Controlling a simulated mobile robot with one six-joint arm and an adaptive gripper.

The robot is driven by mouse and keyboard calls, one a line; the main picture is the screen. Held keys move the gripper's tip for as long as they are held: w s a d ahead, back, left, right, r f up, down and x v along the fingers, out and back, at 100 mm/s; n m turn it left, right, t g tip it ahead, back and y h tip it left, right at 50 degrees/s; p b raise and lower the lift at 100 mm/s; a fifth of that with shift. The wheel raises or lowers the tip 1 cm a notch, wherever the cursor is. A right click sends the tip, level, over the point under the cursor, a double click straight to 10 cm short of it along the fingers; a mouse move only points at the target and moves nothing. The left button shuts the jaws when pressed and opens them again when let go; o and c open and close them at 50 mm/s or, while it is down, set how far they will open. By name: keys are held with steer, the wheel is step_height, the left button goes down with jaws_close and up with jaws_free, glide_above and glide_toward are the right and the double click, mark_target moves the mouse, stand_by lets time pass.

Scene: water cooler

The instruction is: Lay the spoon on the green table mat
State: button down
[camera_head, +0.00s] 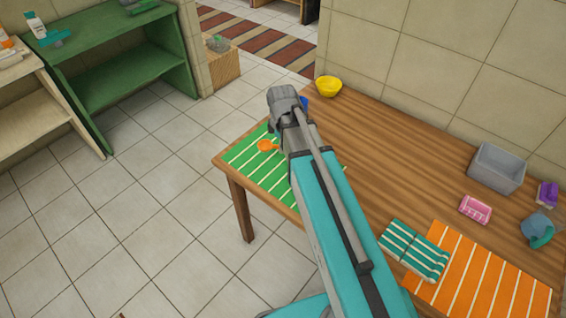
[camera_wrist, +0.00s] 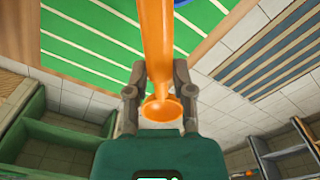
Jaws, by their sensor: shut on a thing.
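The orange spoon (camera_wrist: 156,40) is held between the two fingers of my gripper (camera_wrist: 158,75) in the wrist view. Its rounded end (camera_wrist: 161,108) shows just below the fingertips, and its long part runs out of the top of the picture. In the head view a rounded part of the spoon (camera_head: 267,146) shows left of my arm, over the green table mat. The green table mat (camera_head: 246,160) with pale stripes lies at the table's left end, partly hidden by my arm. It also fills the top of the wrist view (camera_wrist: 100,27). Whether the spoon touches the mat is unclear.
A yellow bowl (camera_head: 328,86) stands at the table's back edge. A blue object (camera_head: 304,103) is mostly hidden behind my arm. A grey bin (camera_head: 497,168), a pink item (camera_head: 475,210), a folded teal cloth (camera_head: 414,250) and an orange mat (camera_head: 480,275) lie to the right.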

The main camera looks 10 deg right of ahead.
steer(key=s+a+n, duration=0.1)
steer(key=a+n, duration=0.9)
steer(key=a, duration=0.1)
steer(key=shift+s+n, duration=0.2)
steer(key=shift+n, duration=0.2)
steer(key=b, duration=0.9)
glide_above(277, 159)
steer(key=f, duration=0.9)
steer(key=shift+s+a, duration=0.3)
steer(key=shift+s, duration=0.05)
steer(key=shift+r, duration=0.1)
steer(key=shift+w+d+f+b, duration=0.3)
steer(key=shift+d+f+b, duration=0.1)
steer(key=shift+f+b, duration=1.55)
steer(key=shift+f, duration=0.1)
